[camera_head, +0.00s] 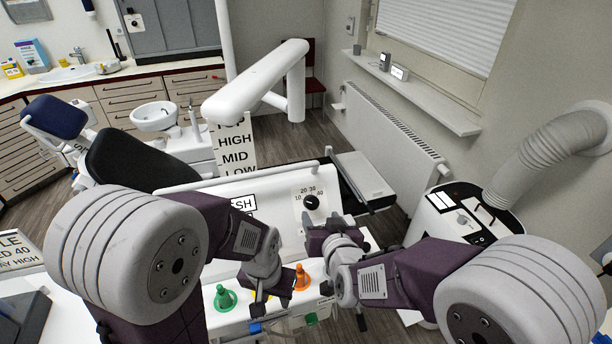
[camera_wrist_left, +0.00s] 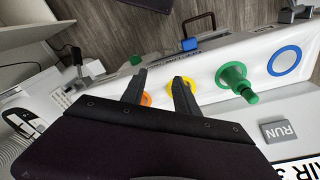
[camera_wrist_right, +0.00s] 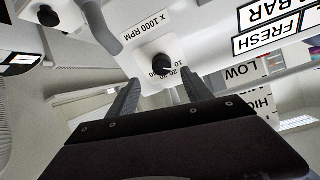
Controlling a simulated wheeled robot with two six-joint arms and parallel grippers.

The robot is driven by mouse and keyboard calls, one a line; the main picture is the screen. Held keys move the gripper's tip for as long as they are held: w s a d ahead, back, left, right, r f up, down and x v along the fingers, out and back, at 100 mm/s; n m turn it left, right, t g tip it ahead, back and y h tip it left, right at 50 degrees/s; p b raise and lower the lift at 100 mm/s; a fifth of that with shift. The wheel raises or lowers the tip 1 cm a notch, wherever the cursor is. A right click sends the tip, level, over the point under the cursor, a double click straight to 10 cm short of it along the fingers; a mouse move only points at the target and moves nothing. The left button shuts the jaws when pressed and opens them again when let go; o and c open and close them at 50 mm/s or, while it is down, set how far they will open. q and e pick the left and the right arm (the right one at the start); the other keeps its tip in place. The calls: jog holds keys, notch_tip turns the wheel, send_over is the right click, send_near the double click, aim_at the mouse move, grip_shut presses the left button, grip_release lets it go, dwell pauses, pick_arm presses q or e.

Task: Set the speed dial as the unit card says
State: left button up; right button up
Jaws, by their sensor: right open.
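The speed dial (camera_head: 311,202) is a black knob on the white unit panel, with 10, 20, 30 and 40 around it. In the right wrist view the dial (camera_wrist_right: 161,64) sits under "X 1000 RPM"; its white mark seems to point near 10. My right gripper (camera_head: 320,228) is open and empty, just short of the dial, its fingers (camera_wrist_right: 158,92) apart. The unit card (camera_head: 20,252) at the left edge is cut off; "ED 40" and "RY HIGH" are readable. My left gripper (camera_head: 262,298) is open over the panel's front, near a yellow ring (camera_wrist_left: 181,86).
A sign reading HIGH, MID, LOW (camera_head: 236,158) stands behind. A white hose unit (camera_head: 462,222) is at right.

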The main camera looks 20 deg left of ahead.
aim_at(312, 204)
pick_arm(q)
jog(key=shift+w+a, duration=0.3)
jog(key=shift+w, duration=0.3)
jog(key=shift+s+d, duration=0.2)
jog(key=shift+s, duration=0.05)
pick_arm(e)
jog(key=x, duration=0.2)
jog(key=p+x, duration=0.1)
jog(key=x, duration=0.2)
jog(key=p+x, duration=0.1)
jog(key=x, duration=0.2)
jog(key=shift+a+r, duration=0.2)
jog(key=shift+a, duration=0.1)
jog(key=shift+w, duration=0.1)
jog(key=shift+s+d+r, duration=0.15)
jog(key=shift+s+d, duration=0.2)
jog(key=shift+s, duration=0.1)
jog(key=shift+w+a, duration=0.2)
jog(key=shift+w, duration=0.05)
jog(key=c, duration=1)
pick_arm(q)
jog(key=r, duration=0.1)
jog(key=s+d+r, duration=0.1)
jog(key=shift+s+r, duration=0.2)
jog(key=shift+r, duration=0.2)
pick_arm(e)
grip_shut()
